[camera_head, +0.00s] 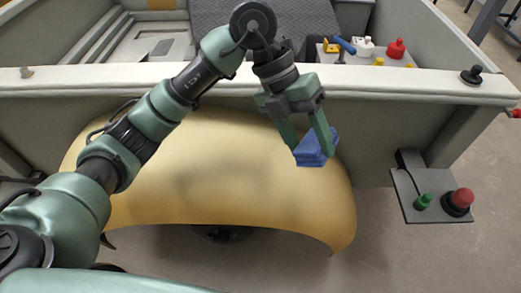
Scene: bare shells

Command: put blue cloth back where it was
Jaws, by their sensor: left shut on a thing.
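The blue cloth (314,152) shows as a small folded blue pad in the head view, right of the middle. My left gripper (312,148) is shut on it, with one finger on each side. The cloth is in front of the right part of a curved yellow shell (220,170); I cannot tell whether it touches the shell. My right gripper is not in view.
A pale wall with a white rim (400,88) runs behind the shell. Beyond it a tray (350,60) holds tools and red, white and yellow items.

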